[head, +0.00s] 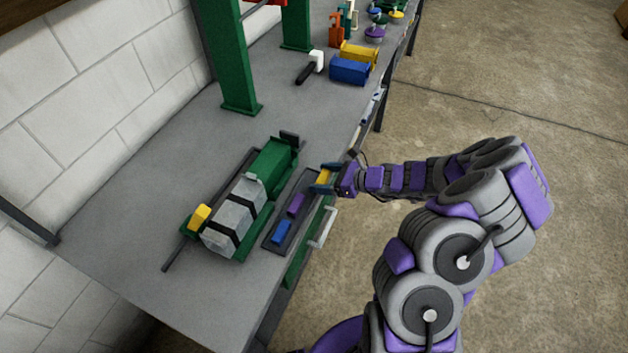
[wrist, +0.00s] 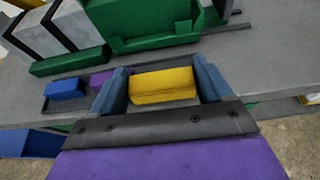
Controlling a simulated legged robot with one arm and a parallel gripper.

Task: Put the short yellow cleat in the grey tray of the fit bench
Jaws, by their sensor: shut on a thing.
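My gripper (head: 324,178) is shut on a short yellow cleat (wrist: 162,86), which shows between its two blue fingers in the wrist view. The cleat also shows as a small yellow patch between the fingers in the head view (head: 325,175). The dark grey tray (head: 272,243) lies along the front edge of the bench. It holds a blue piece (head: 282,231) and a purple piece (head: 296,205). My gripper is at the tray's far end. I cannot tell whether the cleat touches the tray.
A green fixture (head: 271,166) with a grey strapped duct piece (head: 233,218) stands just behind the tray. A yellow block (head: 199,217) sits at its near end. Green posts (head: 232,70) and blue and yellow blocks (head: 350,70) stand farther along the bench (head: 150,255).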

